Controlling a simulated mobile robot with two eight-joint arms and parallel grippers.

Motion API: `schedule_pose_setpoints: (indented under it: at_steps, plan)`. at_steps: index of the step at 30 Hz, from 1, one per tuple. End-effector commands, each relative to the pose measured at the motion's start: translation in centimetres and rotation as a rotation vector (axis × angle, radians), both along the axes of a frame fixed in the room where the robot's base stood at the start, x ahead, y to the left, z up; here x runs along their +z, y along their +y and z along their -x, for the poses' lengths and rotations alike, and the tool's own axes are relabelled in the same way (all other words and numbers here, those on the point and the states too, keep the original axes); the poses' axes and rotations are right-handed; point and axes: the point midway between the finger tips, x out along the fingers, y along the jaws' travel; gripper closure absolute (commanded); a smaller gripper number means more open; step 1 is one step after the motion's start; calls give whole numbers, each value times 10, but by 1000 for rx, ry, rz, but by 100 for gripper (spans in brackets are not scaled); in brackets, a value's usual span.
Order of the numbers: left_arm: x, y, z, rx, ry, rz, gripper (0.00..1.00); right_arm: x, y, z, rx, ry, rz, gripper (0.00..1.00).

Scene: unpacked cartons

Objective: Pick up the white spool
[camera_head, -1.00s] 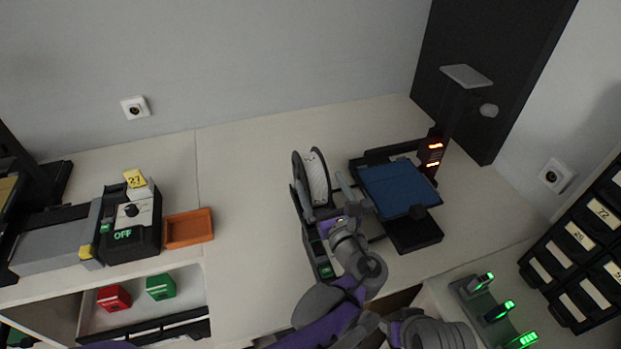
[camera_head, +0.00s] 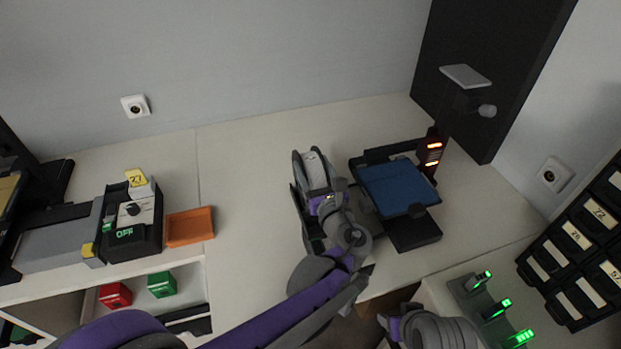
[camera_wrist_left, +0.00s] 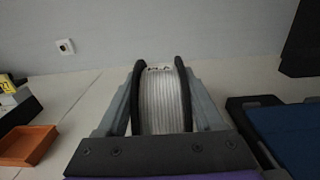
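The white spool (camera_head: 313,170), with black side flanges, stands upright in a dark holder on the table in the head view. In the left wrist view the spool (camera_wrist_left: 162,100) is centred, its ribbed white winding facing me. My left gripper (camera_head: 320,187) reaches it from the front. In the left wrist view the grey fingers of my left gripper (camera_wrist_left: 160,82) stand apart, one outside each flange; firm contact is not visible. The lower part of the spool is hidden behind the gripper's palm. My right gripper is not visible; only part of that arm shows at the bottom.
A printer with a blue bed (camera_head: 398,187) stands close to the right of the spool. An orange tray (camera_head: 190,227) and a grey machine (camera_head: 62,242) lie to the left. Table between tray and spool is clear. Black drawers (camera_head: 580,245) stand at the right.

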Motion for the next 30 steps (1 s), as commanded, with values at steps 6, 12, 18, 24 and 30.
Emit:
schedule_pose_setpoints:
  at_steps: [6, 12, 18, 24, 30]
  plan:
    - [0, 0, 0, 0, 0, 0, 86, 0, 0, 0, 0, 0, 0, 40]
    - [0, 0, 0, 0, 0, 0, 100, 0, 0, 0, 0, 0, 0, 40]
    - [1, 0, 0, 0, -1, 0, 100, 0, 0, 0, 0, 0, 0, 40]
    - [13, 0, 0, 0, -1, 0, 100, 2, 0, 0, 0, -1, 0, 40]
    - [51, 0, 0, -1, -2, -1, 100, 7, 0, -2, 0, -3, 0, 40]
